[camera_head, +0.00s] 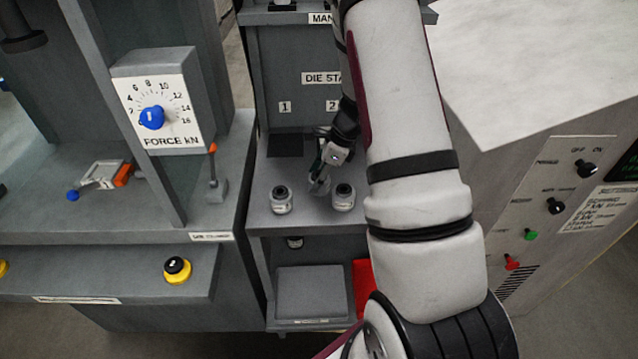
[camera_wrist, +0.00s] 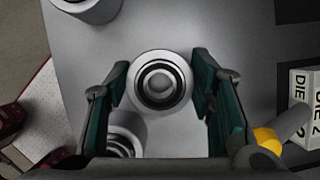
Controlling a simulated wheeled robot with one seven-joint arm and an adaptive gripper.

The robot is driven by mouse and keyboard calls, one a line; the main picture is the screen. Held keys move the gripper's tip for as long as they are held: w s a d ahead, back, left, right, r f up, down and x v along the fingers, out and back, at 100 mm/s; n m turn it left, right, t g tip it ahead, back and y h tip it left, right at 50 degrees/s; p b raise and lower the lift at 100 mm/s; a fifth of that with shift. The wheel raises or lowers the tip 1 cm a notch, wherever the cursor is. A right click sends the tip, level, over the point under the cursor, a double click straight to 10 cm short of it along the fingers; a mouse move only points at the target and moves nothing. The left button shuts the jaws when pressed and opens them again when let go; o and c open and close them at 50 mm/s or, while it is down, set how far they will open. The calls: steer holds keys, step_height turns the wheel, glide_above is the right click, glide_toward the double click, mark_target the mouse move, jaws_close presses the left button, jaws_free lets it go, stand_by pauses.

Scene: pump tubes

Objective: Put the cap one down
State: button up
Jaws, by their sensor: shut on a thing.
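My gripper (camera_head: 319,178) is low over the grey shelf of the die station (camera_head: 262,222), between two white round pieces. In the wrist view, my gripper (camera_wrist: 160,88) has its green-padded fingers on either side of a pale round cap (camera_wrist: 160,82) with a dark ring and a grey centre. The cap is held between the fingers, and in the head view it is mostly hidden by my gripper. I cannot tell whether its underside touches the shelf. The left white piece (camera_head: 281,200) and the right white piece (camera_head: 343,197) stand upright on the shelf.
Dark squares (camera_head: 285,144) lie at the back of the shelf, below the 1 and 2 labels. A block marked DIE 2 (camera_wrist: 303,105) is at the right of the wrist view. A force dial box (camera_head: 165,105) stands left, and a control cabinet (camera_head: 545,205) stands right.

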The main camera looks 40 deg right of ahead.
mark_target(318, 175)
step_height(318, 175, up, 10)
steer(key=shift+f, duration=0.1)
steer(key=shift+a, duration=0.1)
stand_by(0.3)
